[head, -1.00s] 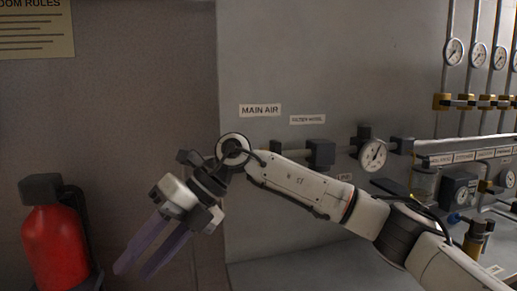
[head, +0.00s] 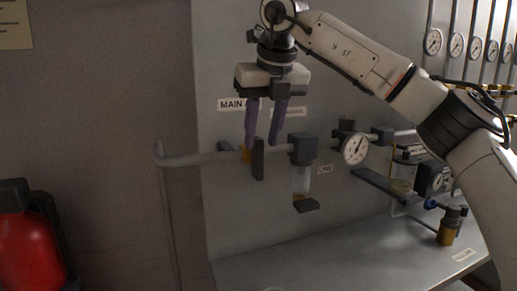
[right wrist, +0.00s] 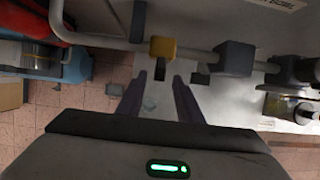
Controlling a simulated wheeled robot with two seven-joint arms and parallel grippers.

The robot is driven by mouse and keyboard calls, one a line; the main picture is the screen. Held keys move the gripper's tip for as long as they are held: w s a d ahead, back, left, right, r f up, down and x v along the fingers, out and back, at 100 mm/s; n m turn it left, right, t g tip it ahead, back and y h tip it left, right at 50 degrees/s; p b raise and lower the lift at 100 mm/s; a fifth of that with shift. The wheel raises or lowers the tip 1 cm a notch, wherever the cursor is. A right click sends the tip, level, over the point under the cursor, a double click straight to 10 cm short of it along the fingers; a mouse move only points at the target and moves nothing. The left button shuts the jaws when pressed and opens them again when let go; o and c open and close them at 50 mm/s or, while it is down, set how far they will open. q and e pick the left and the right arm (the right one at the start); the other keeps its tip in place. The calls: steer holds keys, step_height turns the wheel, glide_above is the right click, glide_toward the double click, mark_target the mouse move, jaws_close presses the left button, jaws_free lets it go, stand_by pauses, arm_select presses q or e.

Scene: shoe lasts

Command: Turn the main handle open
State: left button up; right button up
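The main valve's dark handle (head: 258,158) hangs upright, crosswise to the pipe, beside its yellow body (head: 246,154) under the partly covered MAIN AIR label (head: 231,104). My right gripper (head: 262,144) points down with two purple fingers apart and nothing held. Its tips overlap the handle's top end in the head view; I cannot tell if they touch it. My left gripper is out of view.
The grey pipe (head: 195,160) bends down at its left end. A filter unit (head: 302,150) and a gauge (head: 355,148) sit close on the right. A bench (head: 350,262) lies below. A red extinguisher (head: 28,240) stands at the far left.

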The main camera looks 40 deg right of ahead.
mark_target(258, 159)
steer(key=shift+x, duration=2.2)
jaws_close()
